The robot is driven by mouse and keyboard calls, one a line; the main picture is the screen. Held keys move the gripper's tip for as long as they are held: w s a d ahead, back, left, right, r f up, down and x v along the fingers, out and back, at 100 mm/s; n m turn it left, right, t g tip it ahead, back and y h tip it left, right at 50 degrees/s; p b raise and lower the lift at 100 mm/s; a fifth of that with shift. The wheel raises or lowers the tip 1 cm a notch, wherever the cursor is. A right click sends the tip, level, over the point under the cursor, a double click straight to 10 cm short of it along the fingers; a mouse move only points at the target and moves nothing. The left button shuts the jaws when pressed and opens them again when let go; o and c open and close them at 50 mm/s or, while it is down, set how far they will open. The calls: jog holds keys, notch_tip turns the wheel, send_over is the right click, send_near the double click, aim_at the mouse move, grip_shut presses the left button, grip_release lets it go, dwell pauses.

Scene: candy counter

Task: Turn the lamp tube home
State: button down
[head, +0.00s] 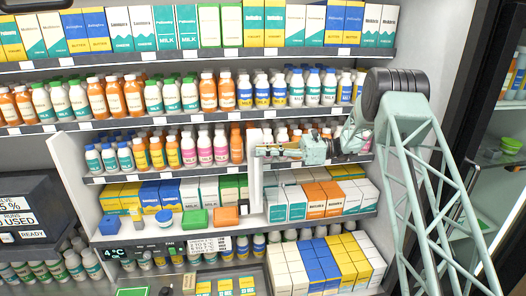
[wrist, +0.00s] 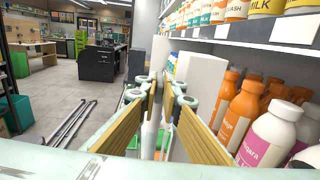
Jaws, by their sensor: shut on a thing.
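My gripper (head: 262,151) is in front of the shelves, reaching left at the height of the bottle rows. In the wrist view my gripper (wrist: 154,92) has its two wood-coloured pads closed together at the tips. A slim white upright tube (wrist: 150,136), which looks like the lamp tube, shows between and below the fingers. In the head view a white upright piece (head: 256,188) stands below the fingertips; I cannot tell whether it is the tube or its fitting. The tube's ends and seating are hidden.
A white panel (wrist: 203,82) stands just right of the fingertips. Orange bottles (wrist: 240,112) and a pink bottle (wrist: 268,136) are close on the right, under a shelf edge (wrist: 255,48). Coloured boxes (head: 195,217) lie on the lower shelf.

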dwell(0.3)
jog(key=c, duration=2.8)
grip_release()
jog(key=shift+d, duration=0.1)
jog(key=shift+w+d, duration=0.2)
jog(key=shift+d, duration=1.75)
jog(key=shift+w+d, duration=0.15)
jog(key=shift+d, duration=1.8)
jog(key=shift+o, duration=0.4)
